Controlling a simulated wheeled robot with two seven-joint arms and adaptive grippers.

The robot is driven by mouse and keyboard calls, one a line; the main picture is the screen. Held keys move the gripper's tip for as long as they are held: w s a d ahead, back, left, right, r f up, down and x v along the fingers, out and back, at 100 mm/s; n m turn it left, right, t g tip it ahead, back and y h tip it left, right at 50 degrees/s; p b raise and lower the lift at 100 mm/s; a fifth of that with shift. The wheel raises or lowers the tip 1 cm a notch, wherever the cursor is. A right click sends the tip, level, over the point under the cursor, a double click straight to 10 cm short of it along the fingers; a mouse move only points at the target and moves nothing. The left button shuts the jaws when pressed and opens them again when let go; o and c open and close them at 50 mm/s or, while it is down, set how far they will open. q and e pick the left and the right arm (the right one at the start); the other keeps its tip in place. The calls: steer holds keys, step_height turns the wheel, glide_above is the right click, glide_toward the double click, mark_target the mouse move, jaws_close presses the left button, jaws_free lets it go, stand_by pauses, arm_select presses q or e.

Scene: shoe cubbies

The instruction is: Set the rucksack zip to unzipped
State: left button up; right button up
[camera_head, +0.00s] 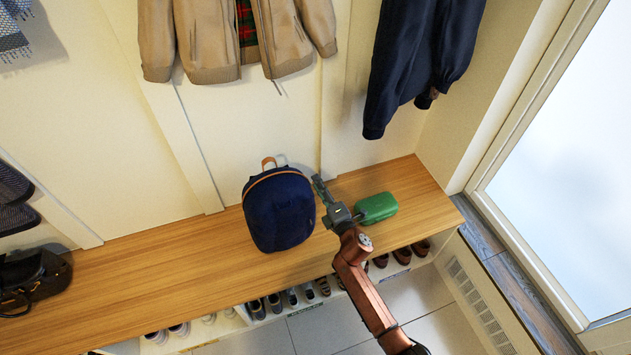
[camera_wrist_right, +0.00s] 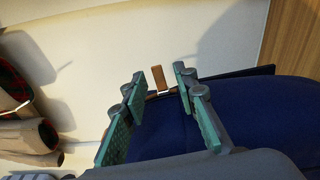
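A dark blue rucksack (camera_head: 279,211) stands upright on the wooden bench, with a tan top loop and a tan line along its top edge. My right gripper (camera_head: 320,186) is beside its upper right side in the head view. In the right wrist view the gripper (camera_wrist_right: 158,100) has its fingers apart, with the blue rucksack (camera_wrist_right: 245,115) behind and below them. A small tan tab (camera_wrist_right: 158,78) shows between and beyond the fingertips. I cannot tell whether the fingers touch the rucksack, or how the zip is set. My left gripper is in neither view.
A green case (camera_head: 376,208) lies on the bench (camera_head: 150,262) just right of my right gripper. Shoes fill the cubbies below. A tan jacket (camera_head: 212,45) and a dark jacket (camera_head: 415,60) hang above. The bench left of the rucksack is clear up to a black bag (camera_head: 35,275).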

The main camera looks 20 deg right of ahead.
steer(key=shift+w+a, duration=0.15)
steer(key=shift+w, duration=0.95)
steer(key=shift+c, duration=0.5)
jaws_close()
